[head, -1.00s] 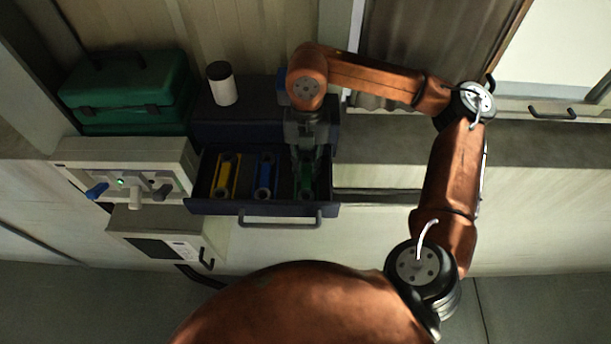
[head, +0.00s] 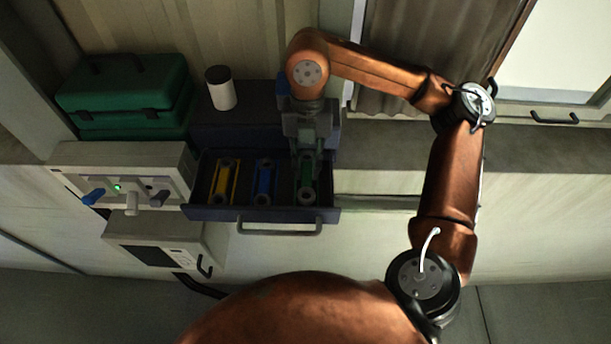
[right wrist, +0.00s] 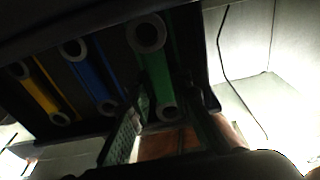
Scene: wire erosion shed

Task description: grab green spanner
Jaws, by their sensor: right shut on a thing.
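The green spanner (head: 307,182) lies in the right-hand part of the open drawer (head: 208,213), with grey ring ends. In the right wrist view the green spanner (right wrist: 156,75) runs down between the fingers, one ring end at the top and one near the fingertips. My right gripper (head: 306,158) reaches down into the drawer from above and is shut on the green spanner; it also shows in the right wrist view (right wrist: 165,125). The exact contact is dark and partly hidden. My left gripper is not in view.
A blue spanner (head: 264,183) and a yellow spanner (head: 227,182) lie left of the green one in the drawer. A white canister (head: 221,90) stands on the cabinet behind. A green case (head: 125,90) and a control box with knobs (head: 120,160) are further left.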

